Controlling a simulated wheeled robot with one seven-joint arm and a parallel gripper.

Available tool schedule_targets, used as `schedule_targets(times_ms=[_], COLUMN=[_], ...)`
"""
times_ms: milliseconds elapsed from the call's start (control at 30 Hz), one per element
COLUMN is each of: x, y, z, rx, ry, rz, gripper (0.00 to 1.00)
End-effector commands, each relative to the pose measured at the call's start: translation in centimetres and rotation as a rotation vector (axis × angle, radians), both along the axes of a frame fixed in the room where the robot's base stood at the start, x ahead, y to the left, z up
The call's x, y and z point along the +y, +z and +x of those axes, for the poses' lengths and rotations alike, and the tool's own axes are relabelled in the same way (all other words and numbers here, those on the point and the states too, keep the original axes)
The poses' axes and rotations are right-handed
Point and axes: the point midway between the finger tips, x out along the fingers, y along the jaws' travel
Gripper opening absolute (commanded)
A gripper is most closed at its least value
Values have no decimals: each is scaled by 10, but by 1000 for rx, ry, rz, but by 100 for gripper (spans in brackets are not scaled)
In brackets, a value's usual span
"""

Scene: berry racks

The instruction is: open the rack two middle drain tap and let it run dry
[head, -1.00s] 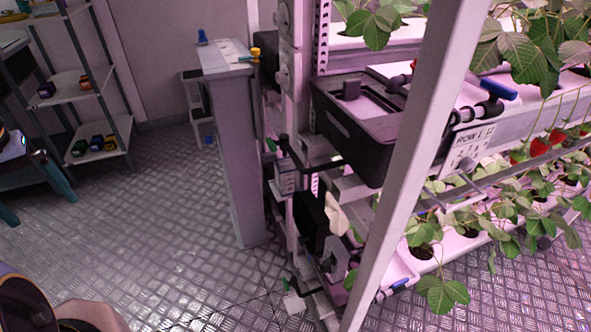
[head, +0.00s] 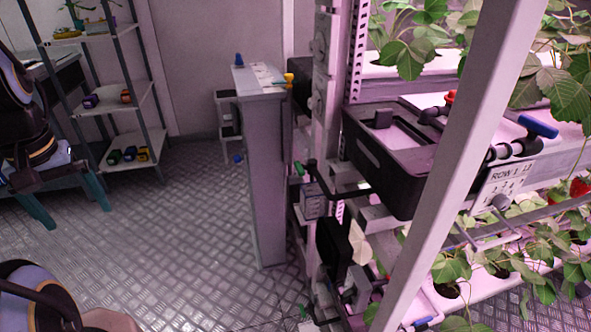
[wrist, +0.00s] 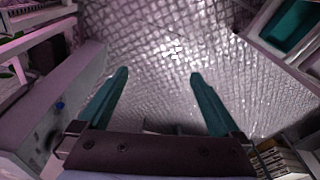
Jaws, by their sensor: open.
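My gripper (head: 77,216) is at the left of the head view, its two teal fingers apart over the floor. In the wrist view my gripper (wrist: 158,75) is open and empty, with bare floor between its fingers. A blue-handled tap (head: 538,127) is on the near rack's upper channel, above a label (head: 507,182) reading ROW 1. A blue handle (head: 422,322) shows lower, partly cut off. A green-handled fitting (head: 299,168) is on the rack's left side. I cannot tell which tap is rack two's middle drain. My gripper is far from all of them.
A grey post (head: 465,140) crosses in front of the rack. A black tank (head: 385,170) juts from it. A narrow grey cabinet (head: 262,180) stands left of the rack, with a yellow fitting (head: 289,79) at its top. Shelves (head: 130,100) stand back left. The middle floor is clear.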

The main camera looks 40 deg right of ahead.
Motion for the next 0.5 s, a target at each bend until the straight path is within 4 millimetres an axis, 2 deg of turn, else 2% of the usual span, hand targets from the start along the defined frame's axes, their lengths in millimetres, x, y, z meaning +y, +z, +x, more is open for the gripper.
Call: schedule_targets(times_ms=[167,267,367,500], x=[-10,-33,-69,-131], y=[-14,-37,-65,-94], z=[-2,-7,-15,-28], rx=[58,173,339,596], ry=[38,115,224,386], rz=[-26,-80,-165,-305], gripper=[100,100,100,100])
